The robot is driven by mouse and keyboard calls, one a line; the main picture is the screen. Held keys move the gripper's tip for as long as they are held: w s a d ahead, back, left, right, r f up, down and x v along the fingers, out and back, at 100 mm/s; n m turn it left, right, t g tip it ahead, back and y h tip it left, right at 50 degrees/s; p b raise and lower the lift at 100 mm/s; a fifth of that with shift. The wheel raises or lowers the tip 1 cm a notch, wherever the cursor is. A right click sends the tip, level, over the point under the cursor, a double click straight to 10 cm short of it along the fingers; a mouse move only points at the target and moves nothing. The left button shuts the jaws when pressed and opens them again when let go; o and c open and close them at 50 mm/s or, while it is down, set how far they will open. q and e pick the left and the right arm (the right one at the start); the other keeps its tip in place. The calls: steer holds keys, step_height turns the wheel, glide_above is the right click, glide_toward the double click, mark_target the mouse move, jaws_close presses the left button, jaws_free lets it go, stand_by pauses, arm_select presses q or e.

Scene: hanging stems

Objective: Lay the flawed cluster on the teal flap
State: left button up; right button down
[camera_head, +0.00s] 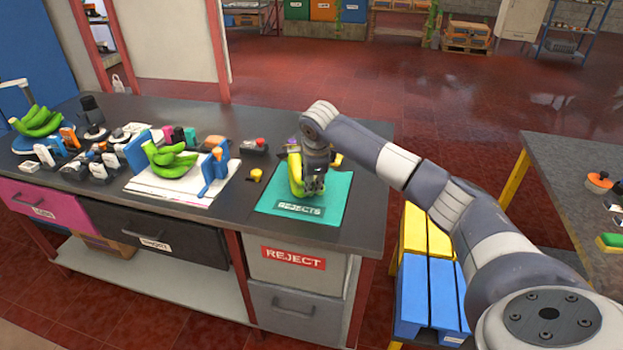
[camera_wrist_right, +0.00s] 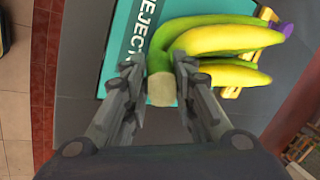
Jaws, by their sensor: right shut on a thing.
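A yellow-green banana cluster (camera_head: 295,174) is at the teal flap (camera_head: 324,218), which is marked REJECTS. My right gripper (camera_head: 314,188) is over the flap and shut on the cluster. In the right wrist view the cluster (camera_wrist_right: 222,40) has its cut stem end between the fingers of the right gripper (camera_wrist_right: 160,85). The teal flap (camera_wrist_right: 125,45) shows under and beside the cluster there. I cannot tell whether the cluster touches the flap. No flaw on it can be made out. My left gripper is not in view.
A green cluster (camera_head: 170,161) lies on a white sheet between blue supports. Another green cluster (camera_head: 38,121) is at the far left of the bench. Small tools crowd the bench's left half. A yellow item (camera_head: 256,174) lies left of the flap.

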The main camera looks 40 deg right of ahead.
steer(key=shift+f, duration=0.2)
stand_by(0.5)
steer(key=c, duration=1.2)
jaws_free()
steer(key=shift+c, duration=0.2)
steer(key=shift+s, duration=0.1)
